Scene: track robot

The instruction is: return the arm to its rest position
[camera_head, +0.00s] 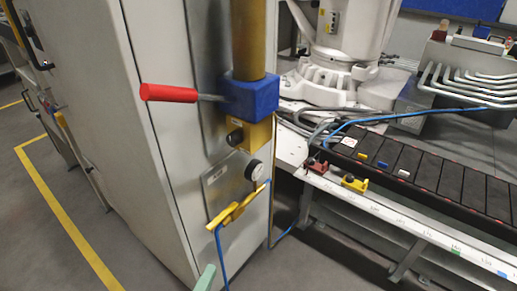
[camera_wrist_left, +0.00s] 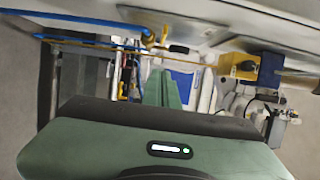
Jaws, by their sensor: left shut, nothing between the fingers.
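My left gripper shows only as a pale green tip (camera_head: 206,278) at the bottom edge of the head view. It is in front of the white cabinet (camera_head: 160,150), below a yellow part with a blue hose (camera_head: 236,207). In the left wrist view my left gripper's green fingers (camera_wrist_left: 161,88) are together, with nothing seen between them. The rest of my left arm is hidden. My right gripper is in neither view.
A red-handled lever (camera_head: 168,93) sticks out from a blue block (camera_head: 248,97) on the cabinet. A bench with black modules (camera_head: 440,178) stands to the right, near a white machine base (camera_head: 320,80). Floor with a yellow line (camera_head: 65,210) is open at left.

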